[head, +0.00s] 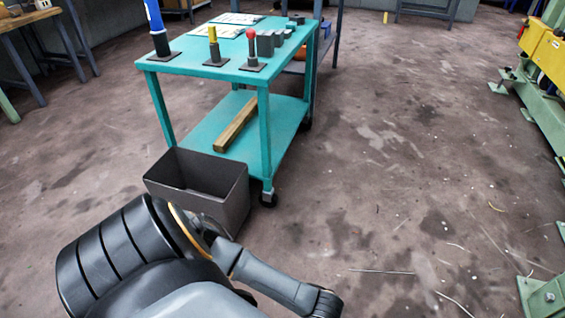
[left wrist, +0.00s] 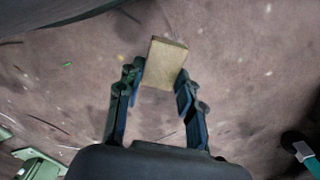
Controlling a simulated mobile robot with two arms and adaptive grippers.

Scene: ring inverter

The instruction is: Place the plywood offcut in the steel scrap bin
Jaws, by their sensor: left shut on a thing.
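In the left wrist view, the plywood offcut (left wrist: 166,60) is a small flat tan piece. My left gripper (left wrist: 160,72) is shut on it, with one finger on each side, and holds it above the floor. In the head view, the steel scrap bin (head: 236,200) is a dark grey open-topped box on the floor in front of the teal cart. My arm hides part of its front, and its bottom inside cannot be seen. The left gripper and the offcut do not show in the head view. My right gripper is in neither view.
The teal cart (head: 203,66) carries upright tools and grey blocks on top and a wooden bar (head: 236,124) on its lower shelf. Green and yellow machinery (head: 545,60) stands at the right. The concrete floor between is mostly clear, with thin scraps.

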